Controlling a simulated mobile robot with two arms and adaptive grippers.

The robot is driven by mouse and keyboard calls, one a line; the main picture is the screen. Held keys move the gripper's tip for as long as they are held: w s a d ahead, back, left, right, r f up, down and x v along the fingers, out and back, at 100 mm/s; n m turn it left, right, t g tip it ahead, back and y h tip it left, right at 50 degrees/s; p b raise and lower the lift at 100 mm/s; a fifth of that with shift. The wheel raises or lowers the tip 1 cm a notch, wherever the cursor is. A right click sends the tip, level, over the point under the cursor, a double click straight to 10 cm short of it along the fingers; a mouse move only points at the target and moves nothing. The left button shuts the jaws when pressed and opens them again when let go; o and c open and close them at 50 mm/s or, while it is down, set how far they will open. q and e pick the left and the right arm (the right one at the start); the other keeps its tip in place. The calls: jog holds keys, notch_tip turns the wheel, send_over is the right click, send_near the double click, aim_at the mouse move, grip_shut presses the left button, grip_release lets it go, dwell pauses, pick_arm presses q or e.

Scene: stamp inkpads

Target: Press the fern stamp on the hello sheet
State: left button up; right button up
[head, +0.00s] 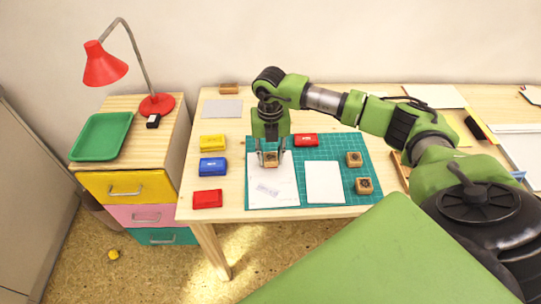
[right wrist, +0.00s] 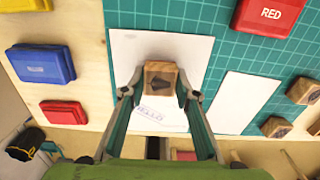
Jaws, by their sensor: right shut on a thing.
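My right gripper (head: 270,156) points down over the upper part of the left white sheet (head: 287,187). It is shut on a small wooden block stamp (head: 270,160), which also shows between the fingers in the right wrist view (right wrist: 160,80). A dark mark shows on the stamp's top; I cannot tell for certain that it is a fern. The sheet bears a purplish print reading HELLO (right wrist: 150,113), below the stamp in the picture. I cannot tell whether the stamp touches the paper. My left gripper is not in view.
On the green mat (head: 330,147) lie a blank white sheet (head: 324,182), two wooden stamps (head: 354,159) (head: 364,186) and a red inkpad (head: 306,140). Yellow (head: 212,142), blue (head: 212,167) and red (head: 207,199) inkpads lie left of the mat. A red lamp (head: 157,104) stands on the drawer cabinet.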

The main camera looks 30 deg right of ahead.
jog(key=shift+f, duration=0.1)
jog(key=shift+s+f+b, duration=0.1)
jog(key=shift+f+b, duration=0.3)
jog(key=shift+f, duration=0.1)
dwell(1.5)
jog(key=shift+r, duration=0.2)
jog(key=shift+r+p, duration=0.45)
jog(key=shift+p, duration=0.05)
jog(key=shift+r+p, duration=2)
jog(key=shift+r, duration=0.8)
